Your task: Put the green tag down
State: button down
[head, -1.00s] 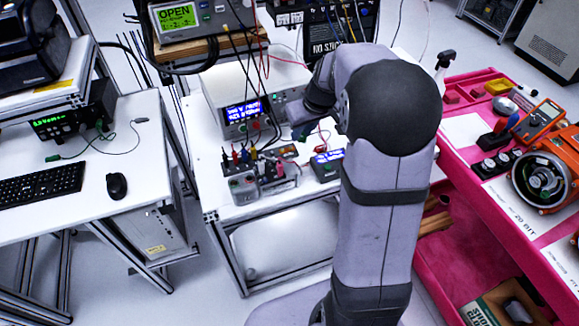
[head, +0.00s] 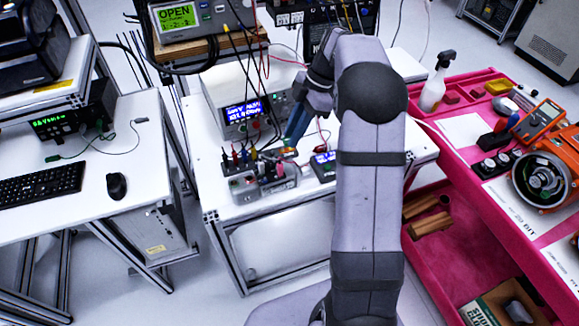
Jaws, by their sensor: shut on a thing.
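My gripper (head: 292,138) points down over the white bench, just behind the right part of the small grey terminal box. It is partly seen past my arm and looks shut. A narrow blue-green strip shows at its fingers; the green tag is too small and too hidden to make out clearly there. A small orange-brown piece shows right below the fingertips, and I cannot tell whether they touch it.
The terminal box (head: 262,182) with several coloured plugs stands on the white bench (head: 310,208). A small blue-lit display unit (head: 323,167) is to its right. A bench instrument (head: 240,115) with hanging cables stands behind. A pink cart (head: 462,135) is on the right.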

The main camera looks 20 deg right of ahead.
aim_at(288, 168)
jog(key=shift+n, duration=0.3)
jog(key=shift+f, duration=0.55)
jog(key=shift+f+p, duration=1.7)
jog(key=shift+f, duration=2.8)
jog(key=shift+f, duration=0.1)
jog(key=c, duration=1.6)
grip_release()
jog(key=b+v, duration=0.3)
jog(key=v, duration=0.9)
